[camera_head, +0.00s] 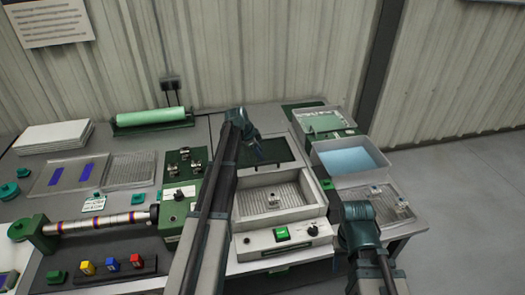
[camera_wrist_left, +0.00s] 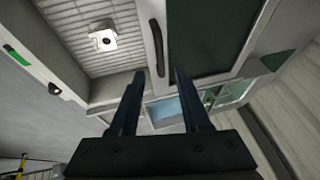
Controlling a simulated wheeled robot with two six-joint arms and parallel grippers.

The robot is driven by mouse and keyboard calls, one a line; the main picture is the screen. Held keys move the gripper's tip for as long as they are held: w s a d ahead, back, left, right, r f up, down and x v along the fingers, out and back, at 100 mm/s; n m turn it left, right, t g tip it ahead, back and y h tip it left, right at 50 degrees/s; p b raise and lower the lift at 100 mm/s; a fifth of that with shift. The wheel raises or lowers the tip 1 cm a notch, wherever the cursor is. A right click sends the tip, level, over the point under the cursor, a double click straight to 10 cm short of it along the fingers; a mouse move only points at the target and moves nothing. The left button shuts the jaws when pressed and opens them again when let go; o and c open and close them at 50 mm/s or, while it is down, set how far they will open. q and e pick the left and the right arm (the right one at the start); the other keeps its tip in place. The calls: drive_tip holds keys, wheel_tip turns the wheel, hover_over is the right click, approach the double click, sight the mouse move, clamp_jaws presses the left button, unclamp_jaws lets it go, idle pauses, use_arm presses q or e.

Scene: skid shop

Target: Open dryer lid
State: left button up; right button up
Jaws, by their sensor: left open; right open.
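The dryer (camera_head: 246,240) is a pale box with a green button and a dark knob on its front panel. Its slatted bed is uncovered at the front and holds a small pale block (camera_head: 272,201). The dark green, pale-framed lid panel (camera_head: 279,151) is behind the bed. Its dark curved handle (camera_wrist_left: 156,47) lies along the frame in the left wrist view. My left gripper (camera_head: 262,152) is over the panel; in the left wrist view its fingers (camera_wrist_left: 157,85) are apart and empty, near the handle. My right arm reaches the dryer's right side; its fingers do not show.
A tray of blue liquid (camera_head: 350,160) and a clear tray (camera_head: 376,196) stand to the right. A striped roller (camera_head: 105,222) and a green-based unit (camera_head: 180,190) are at left. My left arm hides part of the dryer's left side.

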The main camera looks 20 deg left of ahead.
use_arm(q)
drive_tip(key=p+v, duration=0.5)
drive_tip(key=v, duration=0.2)
use_arm(e)
wheel_tip(320, 180, up, 6)
drive_tip(key=shift+r, duration=0.2)
use_arm(q)
drive_tip(key=s+d+f+n+g+b, duration=0.1)
drive_tip(key=s+d+f, duration=0.1)
drive_tip(key=s+d, duration=0.55)
drive_tip(key=s+d+f+n+g, duration=0.15)
drive_tip(key=s+d, duration=0.35)
drive_tip(key=d, duration=0.6)
drive_tip(key=s+d+n+y, duration=0.1)
drive_tip(key=s+d, duration=0.2)
drive_tip(key=s, duration=0.3)
drive_tip(key=s+d+f+n+g+y+b, duration=0.1)
drive_tip(key=s+d+n, duration=0.1)
drive_tip(key=s+d, duration=0.2)
drive_tip(key=s+d+f+n+g+y+b, duration=0.1)
drive_tip(key=s+d, duration=0.3)
drive_tip(key=s, duration=0.6)
drive_tip(key=shift+n+y, duration=0.5)
drive_tip(key=shift+n, duration=0.15)
use_arm(e)
wheel_tip(320, 180, down, 4)
drive_tip(key=shift+r, duration=0.25)
